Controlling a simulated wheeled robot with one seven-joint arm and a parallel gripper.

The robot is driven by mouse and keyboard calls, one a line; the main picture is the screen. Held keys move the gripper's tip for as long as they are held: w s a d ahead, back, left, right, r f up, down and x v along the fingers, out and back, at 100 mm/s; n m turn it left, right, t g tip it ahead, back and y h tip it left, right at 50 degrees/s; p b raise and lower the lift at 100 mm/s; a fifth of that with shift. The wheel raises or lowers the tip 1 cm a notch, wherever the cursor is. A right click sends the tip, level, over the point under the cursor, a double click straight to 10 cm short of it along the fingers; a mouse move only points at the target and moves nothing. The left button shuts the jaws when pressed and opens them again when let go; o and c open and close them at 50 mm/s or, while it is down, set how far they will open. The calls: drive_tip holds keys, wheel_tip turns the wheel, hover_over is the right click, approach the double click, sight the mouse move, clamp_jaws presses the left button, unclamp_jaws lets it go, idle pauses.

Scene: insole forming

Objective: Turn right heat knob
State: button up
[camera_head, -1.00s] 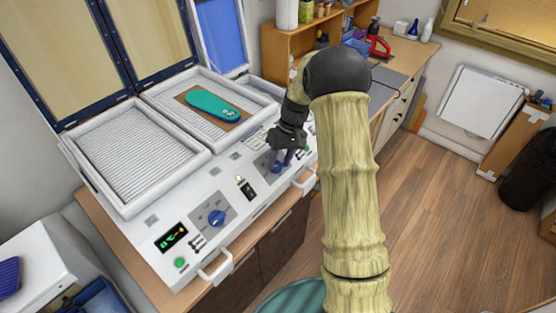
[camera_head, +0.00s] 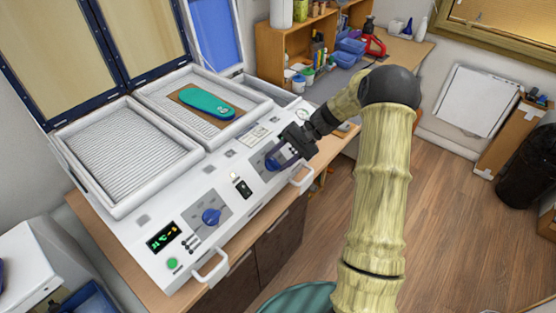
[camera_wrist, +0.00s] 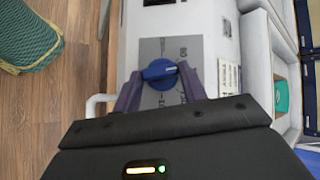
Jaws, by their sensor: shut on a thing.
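The right heat knob (camera_head: 272,164) is blue and sits on a grey dial plate on the white machine's sloped front panel. It also shows in the wrist view (camera_wrist: 160,72), its bar lying nearly crosswise in the picture. My gripper (camera_head: 281,157) is at this knob, with a dark finger on each side of it. In the wrist view my gripper (camera_wrist: 159,76) has its fingertips against the bar's two ends, shut on the knob. In the head view my gripper partly hides the knob. The left heat knob (camera_head: 211,216) is free.
A teal insole (camera_head: 207,102) lies on a brown board on the right heating tray. The left tray (camera_head: 122,157) is empty. White handles (camera_head: 212,268) jut from the machine's front edge. A switch (camera_head: 241,187) sits between the knobs.

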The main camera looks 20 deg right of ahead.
drive_tip(key=shift+d+f+m+t+y+b, duration=0.15)
drive_tip(key=shift+m+t+y+b, duration=0.25)
drive_tip(key=shift+m, duration=0.4)
drive_tip(key=o, duration=1)
drive_tip(key=shift+s, duration=0.1)
drive_tip(key=shift+d+r, duration=0.3)
drive_tip(key=shift+d, duration=0.25)
drive_tip(key=b+v, duration=0.4)
drive_tip(key=v, duration=1.2)
drive_tip(key=shift+s+d+b, duration=0.1)
drive_tip(key=shift+b, duration=0.2)
